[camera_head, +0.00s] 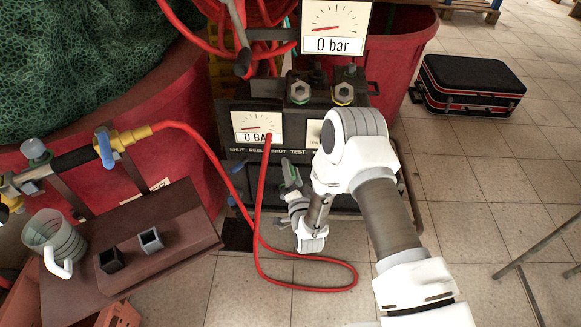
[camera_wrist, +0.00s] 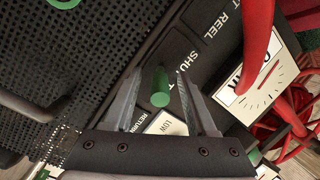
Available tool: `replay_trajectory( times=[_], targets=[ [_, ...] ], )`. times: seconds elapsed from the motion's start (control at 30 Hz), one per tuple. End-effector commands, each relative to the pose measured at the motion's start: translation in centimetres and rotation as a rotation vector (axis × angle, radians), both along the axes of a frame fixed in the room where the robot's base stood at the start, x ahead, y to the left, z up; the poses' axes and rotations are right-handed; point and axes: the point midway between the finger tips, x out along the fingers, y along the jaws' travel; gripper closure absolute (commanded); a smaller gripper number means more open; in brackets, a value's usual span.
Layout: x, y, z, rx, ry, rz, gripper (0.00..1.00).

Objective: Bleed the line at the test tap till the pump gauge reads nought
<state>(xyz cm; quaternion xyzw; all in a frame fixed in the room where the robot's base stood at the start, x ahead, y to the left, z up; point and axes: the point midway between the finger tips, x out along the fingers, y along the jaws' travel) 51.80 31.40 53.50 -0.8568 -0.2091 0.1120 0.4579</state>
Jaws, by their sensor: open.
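The pump unit (camera_head: 290,115) stands at centre. Its panel gauge (camera_head: 256,128) reads 0 BAR, and the larger gauge (camera_head: 335,27) above reads 0 bar. Under the panel gauge are the labels REEL, SHUT and TEST. My gripper (camera_head: 291,173) is low at the pump's front, partly hidden by my arm. In the wrist view my gripper (camera_wrist: 159,80) is open, its fingers apart on either side of a green-ended lever (camera_wrist: 160,90). I cannot tell whether they touch it. At left, a tap with a blue handle (camera_head: 104,147) sits on a brass fitting joined to a red hose.
A clear jug (camera_head: 53,242) and two small square sockets (camera_head: 151,240) are on the brown shelf (camera_head: 190,228) at left. The red hose (camera_head: 260,225) loops onto the floor beside my gripper. A black case (camera_head: 470,85) lies at right on open tiles.

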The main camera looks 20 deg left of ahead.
Motion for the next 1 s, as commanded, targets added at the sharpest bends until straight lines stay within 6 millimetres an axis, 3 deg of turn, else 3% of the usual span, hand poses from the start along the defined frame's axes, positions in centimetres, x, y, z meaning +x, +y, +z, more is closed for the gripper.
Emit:
replay_trajectory(
  times=[0.27,0.6,1.0],
  targets=[
    [-0.02,-0.01,0.01,0.000,0.000,0.000,0.43],
    [-0.01,-0.01,0.01,0.000,0.000,0.000,1.00],
    [-0.07,0.15,0.03,0.001,-0.001,-0.023,1.00]
  ],
)
